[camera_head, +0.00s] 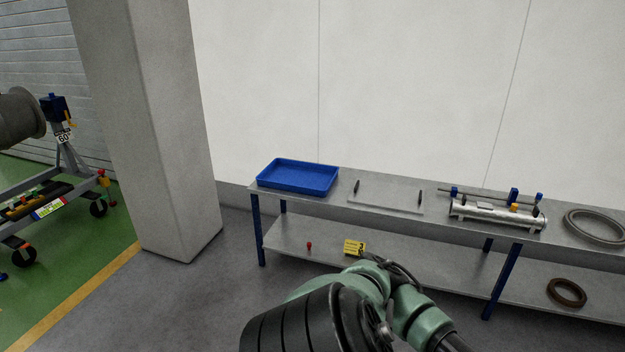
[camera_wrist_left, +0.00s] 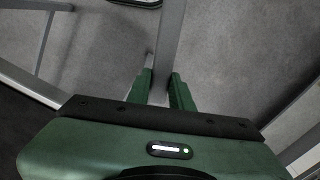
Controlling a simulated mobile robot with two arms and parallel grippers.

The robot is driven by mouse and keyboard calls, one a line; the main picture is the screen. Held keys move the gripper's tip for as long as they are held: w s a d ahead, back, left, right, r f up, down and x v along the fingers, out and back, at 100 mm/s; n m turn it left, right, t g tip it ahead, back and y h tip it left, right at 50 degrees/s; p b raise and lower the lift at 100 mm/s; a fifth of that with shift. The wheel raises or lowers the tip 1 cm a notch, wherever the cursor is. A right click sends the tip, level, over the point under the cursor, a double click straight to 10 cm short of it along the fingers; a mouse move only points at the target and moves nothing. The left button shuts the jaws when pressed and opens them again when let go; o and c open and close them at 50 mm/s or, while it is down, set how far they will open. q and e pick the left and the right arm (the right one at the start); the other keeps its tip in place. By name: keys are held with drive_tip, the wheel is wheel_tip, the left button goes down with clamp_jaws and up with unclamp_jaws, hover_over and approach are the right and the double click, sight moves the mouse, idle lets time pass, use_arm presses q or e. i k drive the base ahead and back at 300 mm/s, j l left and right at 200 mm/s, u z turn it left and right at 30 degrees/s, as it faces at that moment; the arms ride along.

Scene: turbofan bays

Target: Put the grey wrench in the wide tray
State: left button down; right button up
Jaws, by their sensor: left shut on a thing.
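The wide tray is a blue, shallow, rectangular tray (camera_head: 296,186) on the left end of the metal bench top in the head view. It looks empty. In the left wrist view my left gripper (camera_wrist_left: 161,88) has its two green fingers shut on a long flat grey bar, the grey wrench (camera_wrist_left: 169,40). The wrench runs from between the fingers up past the top edge of that view, so its far end is hidden. Grey floor shows behind it. In the head view an arm of mine crosses the bottom middle, with no gripper visible. My right gripper is in neither view.
The bench (camera_head: 385,228) has a lower shelf holding a yellow sign (camera_head: 354,247) and a brown ring (camera_head: 566,292). A silver cylinder fixture (camera_head: 497,214) and a grey ring (camera_head: 594,227) occupy its top right. A concrete pillar (camera_head: 155,120) stands left of the bench.

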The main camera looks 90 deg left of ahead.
sight(302, 182)
drive_tip(key=j+u, duration=0.8)
drive_tip(key=i+j+u, duration=0.1)
drive_tip(key=u, duration=0.35)
drive_tip(key=i+j+u, duration=0.15)
drive_tip(key=j+u, duration=0.25)
drive_tip(key=i+j+u, duration=0.3)
drive_tip(key=i+j, duration=0.55)
drive_tip(key=j, duration=0.2)
drive_tip(key=i+j+u, duration=0.3)
drive_tip(key=i+j, duration=1.2)
drive_tip(key=i, duration=0.15)
